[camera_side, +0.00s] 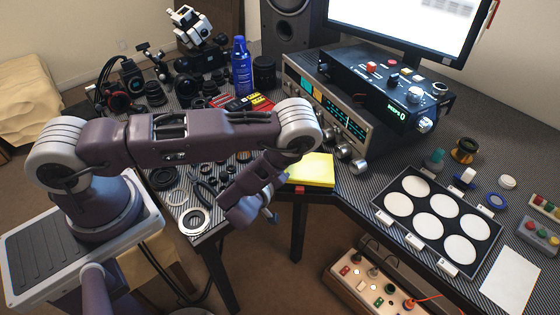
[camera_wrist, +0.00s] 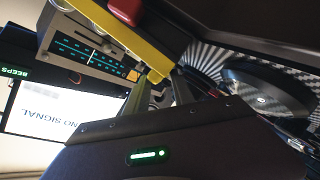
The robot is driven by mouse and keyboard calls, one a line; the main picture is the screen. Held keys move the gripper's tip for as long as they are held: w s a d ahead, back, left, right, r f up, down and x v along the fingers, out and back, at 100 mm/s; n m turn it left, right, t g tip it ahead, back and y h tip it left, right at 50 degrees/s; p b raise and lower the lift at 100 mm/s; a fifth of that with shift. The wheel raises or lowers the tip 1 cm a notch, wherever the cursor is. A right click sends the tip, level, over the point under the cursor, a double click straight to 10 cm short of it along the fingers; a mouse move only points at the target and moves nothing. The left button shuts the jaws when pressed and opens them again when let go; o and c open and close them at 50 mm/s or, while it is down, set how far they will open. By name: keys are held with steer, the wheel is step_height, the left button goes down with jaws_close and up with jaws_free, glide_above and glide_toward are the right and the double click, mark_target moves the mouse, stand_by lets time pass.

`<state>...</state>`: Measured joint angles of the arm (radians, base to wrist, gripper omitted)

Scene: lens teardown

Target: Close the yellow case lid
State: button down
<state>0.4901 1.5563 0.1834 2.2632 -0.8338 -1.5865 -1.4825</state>
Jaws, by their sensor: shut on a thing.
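The yellow case (camera_side: 312,172) lies at the front edge of the table in the side view. Its yellow lid faces up flat, and a red latch (camera_side: 300,189) shows at its front. I cannot tell from here if a gap stays under the lid. My gripper (camera_side: 271,214) is at the end of the arm, in front of and to the left of the case. In the wrist view the lid's yellow edge (camera_wrist: 130,48) runs down to my gripper (camera_wrist: 158,84). The fingers appear shut at its yellow corner; the contact is small and partly hidden.
A silver receiver (camera_side: 330,115) with knobs stands close behind the case. A tray with white discs (camera_side: 402,205) is at the right. Lens rings (camera_side: 194,221) and small parts lie at the left. A power strip (camera_side: 365,285) is below the table edge.

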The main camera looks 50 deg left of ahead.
steer(key=c, duration=1.4)
jaws_free()
steer(key=shift+o, duration=0.2)
steer(key=v, duration=0.7)
steer(key=shift+r, duration=0.1)
